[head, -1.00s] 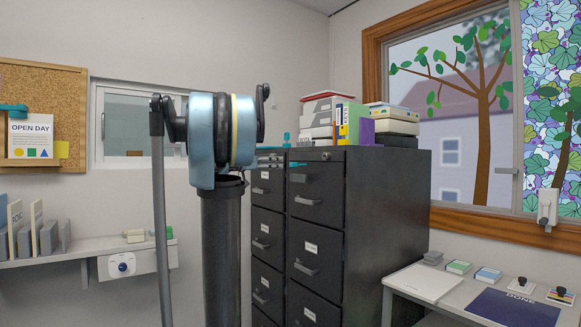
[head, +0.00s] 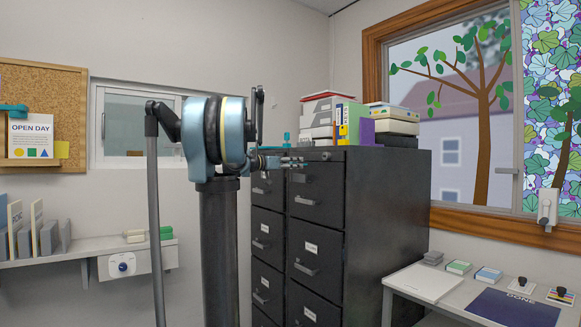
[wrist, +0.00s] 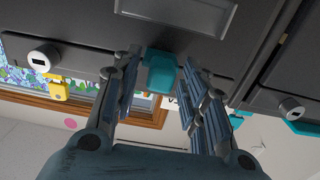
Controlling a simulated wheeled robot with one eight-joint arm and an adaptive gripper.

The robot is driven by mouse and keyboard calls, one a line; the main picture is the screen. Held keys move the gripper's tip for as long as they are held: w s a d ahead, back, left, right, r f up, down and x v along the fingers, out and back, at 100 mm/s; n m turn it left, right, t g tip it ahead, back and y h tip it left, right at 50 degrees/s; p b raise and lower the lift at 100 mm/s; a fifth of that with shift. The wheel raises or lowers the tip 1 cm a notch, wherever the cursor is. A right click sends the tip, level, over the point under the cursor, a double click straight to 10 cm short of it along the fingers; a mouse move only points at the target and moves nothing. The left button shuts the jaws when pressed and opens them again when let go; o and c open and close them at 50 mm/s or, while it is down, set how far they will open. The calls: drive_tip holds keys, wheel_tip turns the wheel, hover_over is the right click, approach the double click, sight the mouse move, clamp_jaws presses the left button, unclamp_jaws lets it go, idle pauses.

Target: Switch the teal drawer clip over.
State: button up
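The teal clip (wrist: 161,72) sits at the edge of a dark drawer front (wrist: 220,50) in the wrist view. My gripper (wrist: 160,58) is open, with one finger on each side of the clip. I cannot tell whether either finger touches it. In the head view my gripper (head: 292,161) is at the top drawer of the right-hand cabinet (head: 385,200), near its upper left. The clip cannot be made out there, and which way it is set is unclear.
Beside the clip, the wrist view shows a round lock (wrist: 42,58). Binders (head: 352,122) and boxes (head: 393,120) stand on the cabinet. A desk (head: 400,301) is at right, a shelf (head: 90,249) at left.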

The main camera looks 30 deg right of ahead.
drive_tip(key=shift+c, duration=0.2)
clamp_jaws()
drive_tip(key=w, duration=1)
drive_tip(key=shift+w+a, duration=0.2)
drive_tip(key=shift+a, duration=0.25)
drive_tip(key=shift+r, duration=0.1)
drive_tip(key=shift+o, duration=0.2)
unclamp_jaws()
drive_tip(key=shift+w, duration=0.15)
drive_tip(key=s+a, duration=0.1)
drive_tip(key=a, duration=1.1)
